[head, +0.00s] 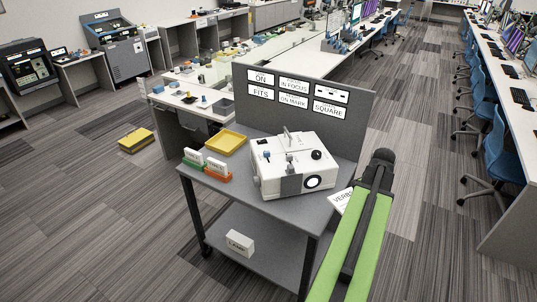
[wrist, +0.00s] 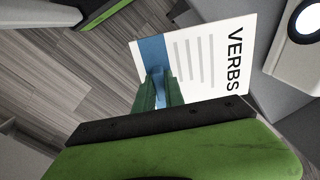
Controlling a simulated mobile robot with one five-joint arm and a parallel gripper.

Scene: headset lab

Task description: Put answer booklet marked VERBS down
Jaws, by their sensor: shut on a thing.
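The answer booklet marked VERBS (head: 339,200) is white and shows partly behind my green arm in the head view, beside the right edge of the grey cart. In the wrist view the booklet (wrist: 203,60) has a blue band, grey lines and the word VERBS. My gripper (wrist: 159,88) is shut on its blue-band edge. My arm hides the rest of the booklet and my fingertips in the head view. I cannot tell whether the booklet touches the cart.
The cart top (head: 222,193) carries a white device (head: 290,165) with a lit lens, a yellow tray (head: 227,142) and green and orange card holders (head: 205,168). A grey panel (head: 345,125) with signs stands behind. A white box (head: 240,242) sits on the lower shelf.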

